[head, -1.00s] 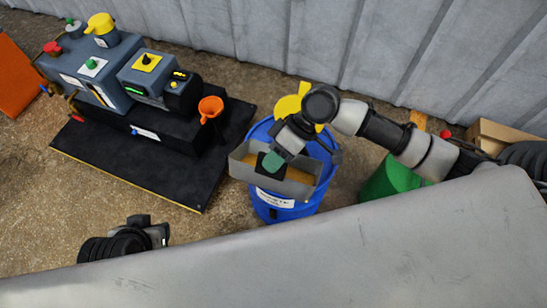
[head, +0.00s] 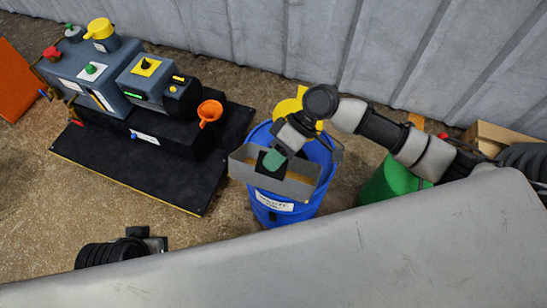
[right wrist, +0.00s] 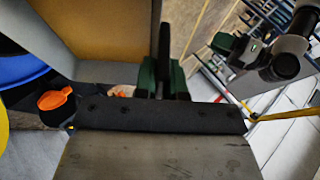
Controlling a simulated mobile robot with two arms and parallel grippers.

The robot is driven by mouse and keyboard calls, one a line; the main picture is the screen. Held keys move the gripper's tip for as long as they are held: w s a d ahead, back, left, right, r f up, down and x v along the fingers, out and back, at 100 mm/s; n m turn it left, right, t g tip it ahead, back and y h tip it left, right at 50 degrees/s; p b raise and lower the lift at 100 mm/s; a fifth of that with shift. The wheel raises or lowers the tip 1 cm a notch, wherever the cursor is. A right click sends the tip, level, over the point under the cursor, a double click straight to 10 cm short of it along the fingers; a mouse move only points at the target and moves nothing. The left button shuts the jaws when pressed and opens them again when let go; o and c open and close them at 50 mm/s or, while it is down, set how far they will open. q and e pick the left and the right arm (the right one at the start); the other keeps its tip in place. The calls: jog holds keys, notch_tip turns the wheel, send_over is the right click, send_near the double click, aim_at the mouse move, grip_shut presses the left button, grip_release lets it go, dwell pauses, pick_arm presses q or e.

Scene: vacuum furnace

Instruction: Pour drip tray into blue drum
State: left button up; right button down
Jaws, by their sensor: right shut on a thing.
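The blue drum (head: 318,180) stands on the floor with a white label on its front. The grey drip tray (head: 298,188) is over the drum's top, tilted, with its near wall facing me. Its inside is mostly hidden in the head view; the right wrist view shows an amber inner face of the tray (right wrist: 100,28). My right gripper (head: 273,161) is shut on the tray's near side; its green fingers show in the right wrist view (right wrist: 162,80). My left gripper (head: 150,243) is low at left, partly hidden, and its jaws are unclear.
A yellow object (head: 286,107) is behind the drum's top. The furnace machine (head: 100,85) stands left on a black base, with an orange funnel (head: 210,111) near the drum. A green container (head: 385,184) and a cardboard box (head: 495,138) are at right. A corrugated wall runs behind.

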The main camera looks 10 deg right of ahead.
pick_arm(q)
jog(key=shift+s+a+r, duration=0.15)
jog(key=shift+s, duration=0.2)
pick_arm(e)
jog(key=shift+w+d+r, duration=0.25)
jog(key=shift+w+r, duration=0.15)
jog(key=shift+w+d+r+m+g+y, duration=0.2)
jog(key=shift+w+d+r+g+y, duration=0.2)
jog(key=shift+w+g+y, duration=0.15)
jog(key=shift+w+d+r+m+g+y, duration=0.2)
jog(key=shift+w+d+r+g+y, duration=0.1)
jog(key=shift+w+d+g+y, duration=0.25)
dwell(0.6)
jog(key=shift+w+a, duration=0.15)
dwell(0.5)
